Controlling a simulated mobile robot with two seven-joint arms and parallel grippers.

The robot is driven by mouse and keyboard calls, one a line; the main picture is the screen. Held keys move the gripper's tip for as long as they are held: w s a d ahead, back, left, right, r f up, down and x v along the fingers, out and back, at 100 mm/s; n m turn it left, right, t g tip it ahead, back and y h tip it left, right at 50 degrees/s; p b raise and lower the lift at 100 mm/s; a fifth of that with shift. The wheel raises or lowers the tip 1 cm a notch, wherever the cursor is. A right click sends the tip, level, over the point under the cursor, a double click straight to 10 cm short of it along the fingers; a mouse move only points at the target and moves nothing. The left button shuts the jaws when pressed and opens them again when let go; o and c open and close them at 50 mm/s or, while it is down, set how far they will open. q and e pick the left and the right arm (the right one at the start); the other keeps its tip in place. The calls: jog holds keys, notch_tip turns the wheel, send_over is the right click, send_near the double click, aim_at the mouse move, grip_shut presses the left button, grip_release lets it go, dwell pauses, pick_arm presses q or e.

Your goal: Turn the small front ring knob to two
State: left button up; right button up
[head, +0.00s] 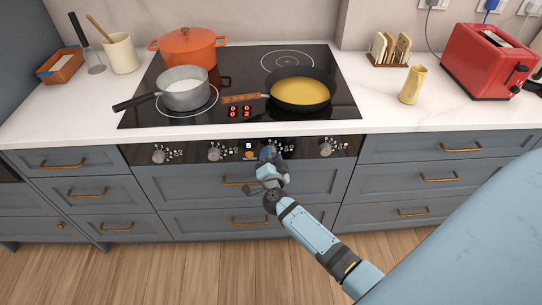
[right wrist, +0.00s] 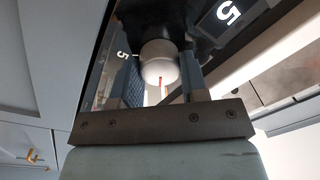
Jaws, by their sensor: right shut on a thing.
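My right gripper (head: 270,157) is at the stove's front panel, on the knob just right of the small lit "5" display (head: 249,146). In the right wrist view its two fingers (right wrist: 162,85) are shut on a pale round knob (right wrist: 158,52) with a red mark on it. A white printed "5" shows beside this knob. In the head view the gripper mostly covers the knob, and its exact setting cannot be read. Red digits (head: 240,111) on the hob's front edge seem to read 0, 0, 0 and 2. My left gripper is not in view.
Other knobs sit on the panel at left (head: 159,155), centre-left (head: 215,152) and right (head: 327,147). On the hob are a grey saucepan (head: 185,92), an orange pot (head: 190,45) and a frying pan (head: 300,92). Drawer handles (head: 250,221) stick out below.

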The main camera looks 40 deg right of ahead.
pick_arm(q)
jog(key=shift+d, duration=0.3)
pick_arm(e)
jog(key=o, duration=0.9)
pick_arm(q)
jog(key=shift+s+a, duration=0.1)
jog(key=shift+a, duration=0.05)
